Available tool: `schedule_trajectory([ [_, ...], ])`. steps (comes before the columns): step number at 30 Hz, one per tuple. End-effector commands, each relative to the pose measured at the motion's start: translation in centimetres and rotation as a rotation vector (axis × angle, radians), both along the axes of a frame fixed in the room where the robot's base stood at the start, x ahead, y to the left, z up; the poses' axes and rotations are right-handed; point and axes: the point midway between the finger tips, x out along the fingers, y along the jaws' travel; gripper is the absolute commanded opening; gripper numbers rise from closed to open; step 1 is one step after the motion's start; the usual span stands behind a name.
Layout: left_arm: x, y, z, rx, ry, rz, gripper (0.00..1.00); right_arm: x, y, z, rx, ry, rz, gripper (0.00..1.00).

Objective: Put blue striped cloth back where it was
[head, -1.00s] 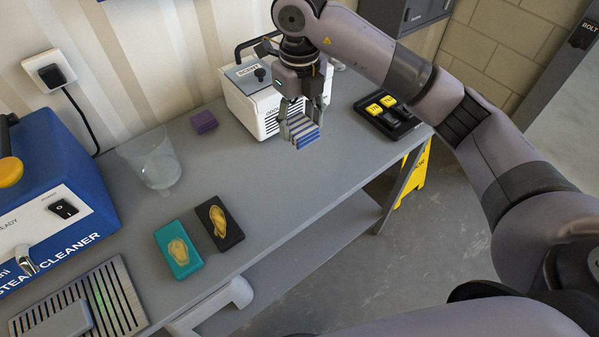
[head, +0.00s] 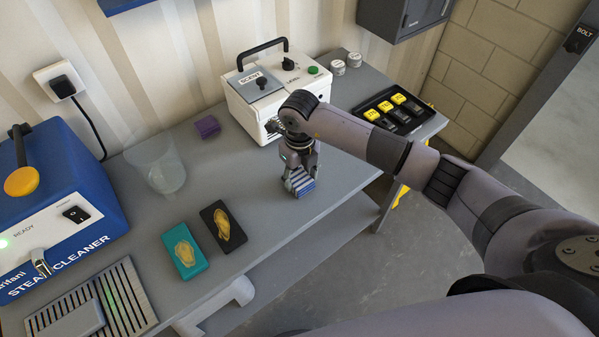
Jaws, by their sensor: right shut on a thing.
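The blue striped cloth (head: 303,187) is a small folded block with blue and pale stripes. My right gripper (head: 299,178) is shut on it, pointing down over the bench (head: 262,205), in front of the white scent machine. I cannot tell whether the cloth touches the bench top or hangs just above it. The gripper and wrist hide part of the cloth. My left gripper is not in view.
A purple block (head: 207,127), a clear beaker (head: 160,168), and teal (head: 184,250) and black (head: 222,227) pads stand to the left. The scent machine (head: 247,112) and a black tray (head: 411,127) are behind. A blue steam cleaner (head: 70,180) stands far left.

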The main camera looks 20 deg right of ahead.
Motion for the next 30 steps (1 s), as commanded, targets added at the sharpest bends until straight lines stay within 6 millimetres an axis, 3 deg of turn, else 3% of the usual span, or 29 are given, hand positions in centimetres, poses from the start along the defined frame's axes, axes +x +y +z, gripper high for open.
schedule_trajectory([
  [10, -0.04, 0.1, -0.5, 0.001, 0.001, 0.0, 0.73, 0.02, 0.0, -0.5, 0.0, -0.001, 0.0, 0.23],
  [11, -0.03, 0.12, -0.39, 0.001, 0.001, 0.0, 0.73, 0.02, 0.0, -0.38, 0.0, -0.001, 0.0, 0.51],
  [19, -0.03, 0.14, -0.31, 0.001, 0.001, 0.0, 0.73, 0.01, -0.01, -0.3, 0.0, 0.0, 0.0, 0.69],
  [30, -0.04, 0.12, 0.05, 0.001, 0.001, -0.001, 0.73, 0.01, 0.0, 0.06, 0.0, 0.0, -0.001, 0.69],
])
